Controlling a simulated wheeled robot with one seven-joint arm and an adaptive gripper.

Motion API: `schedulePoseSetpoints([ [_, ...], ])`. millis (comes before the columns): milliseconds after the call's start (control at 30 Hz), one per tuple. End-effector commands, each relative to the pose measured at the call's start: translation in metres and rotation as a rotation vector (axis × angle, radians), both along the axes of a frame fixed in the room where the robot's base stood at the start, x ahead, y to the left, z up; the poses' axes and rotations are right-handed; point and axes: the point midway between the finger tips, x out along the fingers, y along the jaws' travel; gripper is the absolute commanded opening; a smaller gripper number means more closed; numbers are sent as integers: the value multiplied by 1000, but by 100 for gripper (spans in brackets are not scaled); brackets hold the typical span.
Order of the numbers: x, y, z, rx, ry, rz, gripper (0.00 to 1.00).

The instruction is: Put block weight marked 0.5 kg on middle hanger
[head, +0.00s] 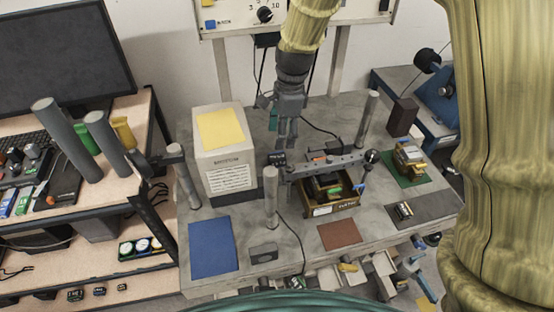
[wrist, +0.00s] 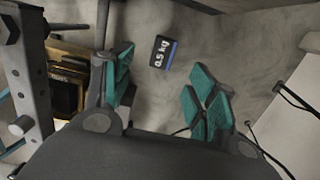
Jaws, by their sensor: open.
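The block weight marked 0.5 kg (wrist: 163,53) is a small dark block with a white label and a blue edge. It lies on the grey table in the wrist view, beyond and between my fingertips, apart from them. I cannot make it out in the head view. My gripper (wrist: 165,88) is open and empty, with teal finger pads. In the head view my gripper (head: 284,140) points down behind the grey lever beam (head: 328,168). The beam also shows at the left edge of the wrist view (wrist: 28,85). I cannot tell the middle hanger apart.
A wooden tray (head: 336,208) with dark blocks sits under the beam. A white box (head: 224,160) stands left of my gripper. Grey posts (head: 271,190) rise near the beam. A blue mat (head: 213,244) and a brown mat (head: 339,236) lie in front. Cables run across the table.

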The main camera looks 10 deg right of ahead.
Motion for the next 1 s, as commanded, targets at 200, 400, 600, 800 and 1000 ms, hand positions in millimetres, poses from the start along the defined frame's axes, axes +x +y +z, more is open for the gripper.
schedulePoseSetpoints([
  [200,0,3,-25,0,3,3,58],
  [400,0,5,-43,0,2,4,58],
  [600,1,6,-49,0,-1,5,58],
  [800,2,8,-61,1,2,3,58],
  [1000,4,10,-79,0,2,4,58],
])
